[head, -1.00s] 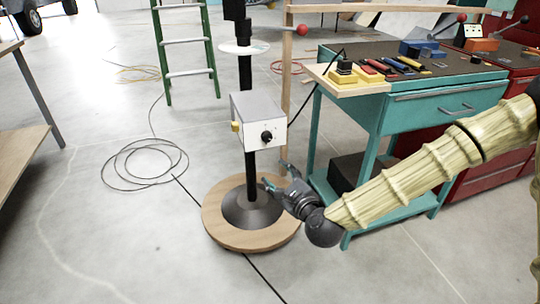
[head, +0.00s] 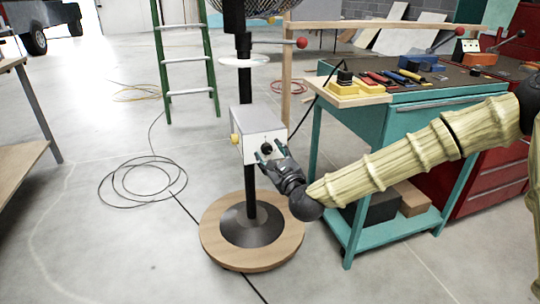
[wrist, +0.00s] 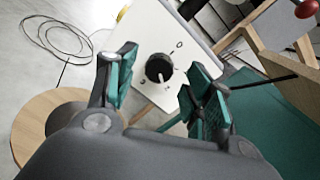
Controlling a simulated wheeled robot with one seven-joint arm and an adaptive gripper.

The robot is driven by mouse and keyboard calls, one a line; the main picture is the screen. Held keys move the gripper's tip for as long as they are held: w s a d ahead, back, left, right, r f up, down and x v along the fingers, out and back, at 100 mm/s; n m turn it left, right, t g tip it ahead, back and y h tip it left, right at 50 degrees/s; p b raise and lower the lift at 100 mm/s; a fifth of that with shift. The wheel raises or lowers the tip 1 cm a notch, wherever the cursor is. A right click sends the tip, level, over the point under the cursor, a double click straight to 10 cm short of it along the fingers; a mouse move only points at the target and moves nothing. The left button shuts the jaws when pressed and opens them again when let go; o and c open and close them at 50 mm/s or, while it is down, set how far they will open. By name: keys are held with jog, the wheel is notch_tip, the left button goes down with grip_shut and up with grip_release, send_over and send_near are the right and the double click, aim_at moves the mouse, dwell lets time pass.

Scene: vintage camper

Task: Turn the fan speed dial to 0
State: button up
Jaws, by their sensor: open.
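The fan stands on a black pole (head: 251,185) with a round wooden base (head: 213,243). A white control box (head: 243,121) is fixed on the pole. The black speed dial (wrist: 159,69) is on the box's front face, with small marks around it in the wrist view; I cannot read its setting surely. In the head view the dial (head: 267,149) is just beyond my fingertips. My gripper (head: 271,154) is open in front of the box. In the wrist view its two teal-padded fingers (wrist: 157,88) stand either side of the dial, apart from it.
A yellow knob (head: 235,138) sits on the box's left side. A teal workbench (head: 390,118) with tools stands close on the right. A green ladder (head: 185,91) and a coiled cable (head: 142,180) are behind and left. Open floor lies in front.

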jog(key=shift+x, duration=0.9)
jog(key=c, duration=1)
